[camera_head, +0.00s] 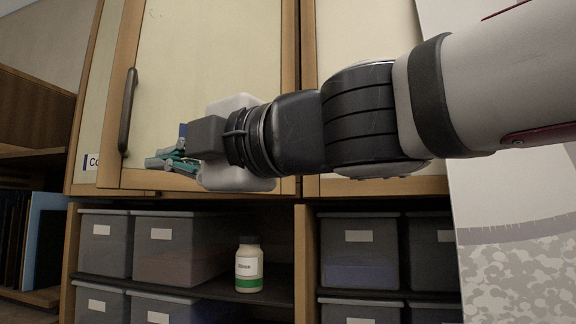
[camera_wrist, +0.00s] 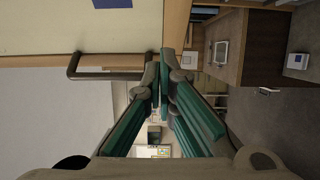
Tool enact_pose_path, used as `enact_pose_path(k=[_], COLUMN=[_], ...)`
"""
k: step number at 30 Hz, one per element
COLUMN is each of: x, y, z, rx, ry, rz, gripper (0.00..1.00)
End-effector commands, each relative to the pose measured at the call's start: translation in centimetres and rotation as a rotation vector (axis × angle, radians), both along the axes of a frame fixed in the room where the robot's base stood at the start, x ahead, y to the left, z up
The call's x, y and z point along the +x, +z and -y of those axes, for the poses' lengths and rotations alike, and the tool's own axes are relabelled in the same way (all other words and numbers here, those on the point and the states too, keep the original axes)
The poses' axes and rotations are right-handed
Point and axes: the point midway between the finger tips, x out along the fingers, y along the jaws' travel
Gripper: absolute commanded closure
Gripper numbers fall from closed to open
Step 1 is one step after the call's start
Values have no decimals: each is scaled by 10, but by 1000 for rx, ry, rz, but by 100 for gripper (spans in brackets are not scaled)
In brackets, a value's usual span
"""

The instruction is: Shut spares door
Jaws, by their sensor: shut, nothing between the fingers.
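A cream door with a wooden frame (camera_head: 215,60) and a dark bar handle (camera_head: 127,110) stands in the upper cabinet in the head view. Its left edge stands out from the cabinet front and overlaps a neighbouring panel, so it looks ajar. My gripper (camera_head: 160,162) is in front of its lower part, right of and below the handle. In the wrist view my gripper (camera_wrist: 164,54) has its teal fingers together and empty, close to the door panel (camera_wrist: 40,25) and the handle (camera_wrist: 105,66). A blue patch (camera_head: 183,130) on the door is mostly hidden; contact cannot be told.
A neighbouring panel (camera_head: 90,150) at left bears a label reading "Co", the rest covered. Grey bins (camera_head: 180,248) and a white bottle (camera_head: 249,265) labelled "Rinse" sit on shelves below. A wooden shelf unit (camera_head: 35,115) stands far left. A speckled panel (camera_head: 520,260) is at right.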

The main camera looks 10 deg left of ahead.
Motion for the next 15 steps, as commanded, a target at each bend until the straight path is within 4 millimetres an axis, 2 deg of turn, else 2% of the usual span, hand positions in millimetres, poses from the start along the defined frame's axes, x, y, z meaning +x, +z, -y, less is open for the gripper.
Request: enact_pose_path(k=[12, 15], x=[33, 45], y=[-3, -2], z=[-74, -85], rx=[-1, 1], ry=[1, -3], rz=[-6, -5], gripper=[100, 100])
